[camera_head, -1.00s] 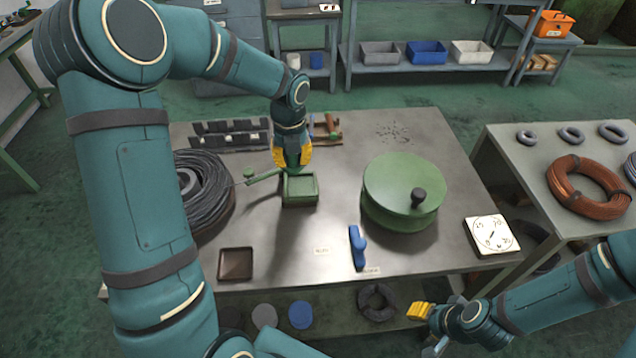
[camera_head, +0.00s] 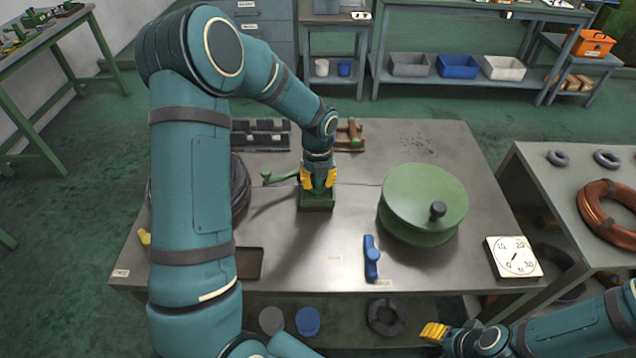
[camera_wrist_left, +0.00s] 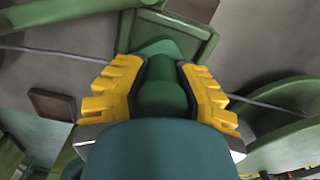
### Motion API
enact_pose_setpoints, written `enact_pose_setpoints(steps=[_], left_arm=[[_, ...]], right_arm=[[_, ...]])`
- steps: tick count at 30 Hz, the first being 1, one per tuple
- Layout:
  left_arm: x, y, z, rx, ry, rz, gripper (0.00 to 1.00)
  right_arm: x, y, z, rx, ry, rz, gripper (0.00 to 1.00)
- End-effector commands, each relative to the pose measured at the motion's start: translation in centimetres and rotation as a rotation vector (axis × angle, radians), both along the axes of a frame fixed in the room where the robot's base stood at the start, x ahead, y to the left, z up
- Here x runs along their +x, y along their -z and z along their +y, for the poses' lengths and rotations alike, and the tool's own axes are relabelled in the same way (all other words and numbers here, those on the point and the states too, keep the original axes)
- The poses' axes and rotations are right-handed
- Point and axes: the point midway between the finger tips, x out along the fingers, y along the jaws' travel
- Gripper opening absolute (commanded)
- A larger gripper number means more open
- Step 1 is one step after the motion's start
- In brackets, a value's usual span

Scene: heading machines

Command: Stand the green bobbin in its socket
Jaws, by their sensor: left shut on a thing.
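My left gripper (camera_head: 318,180) is shut on the green bobbin, right at the green square box-like socket (camera_head: 316,201) on the table. In the left wrist view the bobbin (camera_wrist_left: 162,92) lies between the yellow fingers (camera_wrist_left: 160,95), its far end over or inside the green square frame (camera_wrist_left: 191,32). I cannot tell whether its end touches the bottom. In the head view the fingers hide most of the bobbin and the socket's opening. My right gripper (camera_head: 434,332) is low at the front right, off the table; its finger gap does not show clearly.
A large green drum (camera_head: 424,203) stands right of the socket, with a blue tool (camera_head: 371,258) and a dial (camera_head: 514,257) nearby. A green crank arm (camera_head: 280,177) is close to my left gripper. A wooden rack (camera_head: 349,134) and dark holders (camera_head: 260,134) lie behind.

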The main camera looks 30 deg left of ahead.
Motion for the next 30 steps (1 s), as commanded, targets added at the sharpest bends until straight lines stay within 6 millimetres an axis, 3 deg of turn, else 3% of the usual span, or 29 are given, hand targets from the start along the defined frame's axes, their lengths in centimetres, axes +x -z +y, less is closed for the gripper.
enact_pose_setpoints(steps=[13, 14, 15, 25, 30], left_arm=[[0.0, 1.0, 0.0, 0.0, 0.0, -0.001, 0.0], [0.0, 1.0, 0.0, 0.0, 0.0, -0.001, 0.41], [0.0, 1.0, 0.0, 0.0, 0.0, -0.001, 0.55], [0.0, 0.8, 0.0, 0.0, 0.0, -0.001, 0.55], [0.1, -0.8, 0.0, 0.0, -0.001, -0.004, 0.55]], right_arm=[[-0.1, 0.3, 0.0, 0.0, -0.001, 0.002, 0.47], [-0.1, 0.3, 0.0, 0.0, -0.002, 0.002, 0.47], [-0.1, 0.2, 0.0, 0.0, -0.002, 0.002, 0.47], [-0.1, 0.2, 0.0, 0.0, -0.001, 0.002, 0.47], [0.1, -0.2, 0.0, 0.0, 0.0, -0.001, 0.47]])
